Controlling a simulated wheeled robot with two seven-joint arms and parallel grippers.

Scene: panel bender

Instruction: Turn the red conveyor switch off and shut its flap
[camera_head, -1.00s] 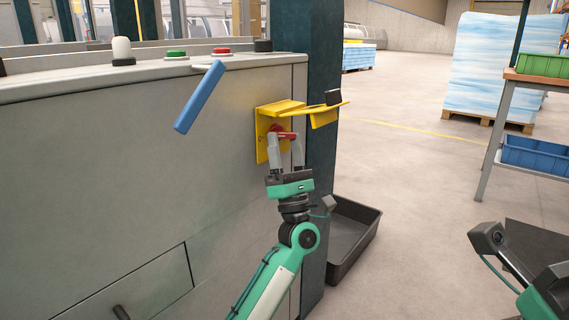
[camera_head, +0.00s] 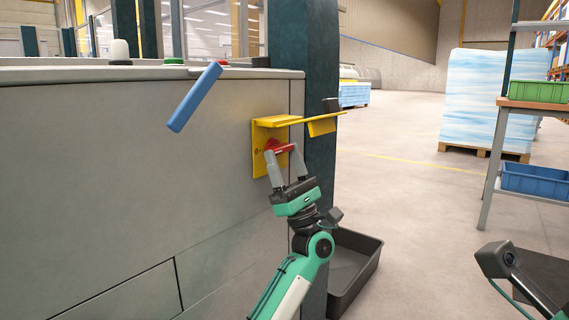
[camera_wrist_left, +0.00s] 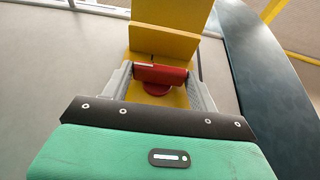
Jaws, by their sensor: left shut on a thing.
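The red conveyor switch (camera_head: 280,149) sits on a yellow plate (camera_head: 259,163) on the grey machine's side. Its red handle (camera_wrist_left: 160,74) also shows in the left wrist view. My left gripper (camera_head: 284,159) is shut on the red handle, one finger at each end of it. Marks on the plate are partly hidden by the fingers. The fingers of my right gripper are outside the views; only part of my right arm shows at lower right.
A blue handle (camera_head: 194,97) juts out from the machine (camera_head: 120,150) left of the switch. A dark post (camera_head: 320,60) stands just right of it. A black bin (camera_head: 352,270) lies on the floor below. A shelf with green (camera_head: 540,91) and blue (camera_head: 535,180) crates stands at right.

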